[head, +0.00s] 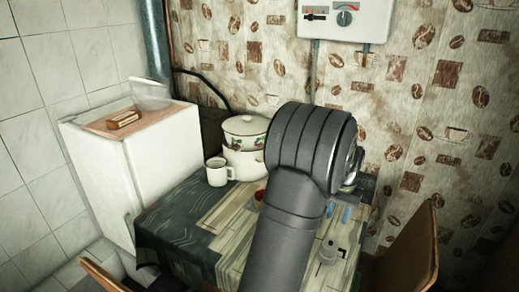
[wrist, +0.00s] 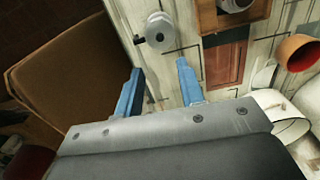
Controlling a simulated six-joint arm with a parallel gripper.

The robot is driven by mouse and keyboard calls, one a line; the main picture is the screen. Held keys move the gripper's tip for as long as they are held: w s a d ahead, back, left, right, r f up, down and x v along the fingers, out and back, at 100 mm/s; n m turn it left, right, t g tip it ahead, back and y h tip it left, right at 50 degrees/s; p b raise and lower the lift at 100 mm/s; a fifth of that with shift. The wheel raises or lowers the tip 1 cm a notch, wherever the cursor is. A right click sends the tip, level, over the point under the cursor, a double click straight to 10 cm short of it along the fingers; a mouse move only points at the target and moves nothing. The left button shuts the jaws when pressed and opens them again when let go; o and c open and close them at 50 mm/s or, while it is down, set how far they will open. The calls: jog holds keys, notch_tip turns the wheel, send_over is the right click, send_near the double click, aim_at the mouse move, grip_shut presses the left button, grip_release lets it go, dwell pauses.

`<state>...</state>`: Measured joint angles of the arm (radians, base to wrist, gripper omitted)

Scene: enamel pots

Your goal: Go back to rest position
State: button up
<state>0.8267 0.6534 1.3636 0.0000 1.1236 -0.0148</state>
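My gripper (wrist: 160,68) is open in the wrist view, with its two blue fingers apart and only the tabletop showing between them. In the head view my dark arm crosses the middle, and the blue fingers of my gripper (head: 339,214) show low over the right part of the table (head: 180,225). A large white enamel pot (head: 243,150) with a fruit pattern and lid stands at the table's back. A white mug (head: 217,173) stands just left of it. Part of the table is hidden behind my arm.
A small metal item (head: 328,253) lies near the table's right front; it also shows beyond the fingers in the wrist view (wrist: 158,31). An orange-brown cup (wrist: 299,51) is at right there. Chairs (head: 412,250) flank the table. A white cabinet (head: 150,165) stands left.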

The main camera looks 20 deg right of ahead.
aim_at(331, 242)
notch_tip(331, 242, down, 12)
jog(key=shift+r, duration=2.4)
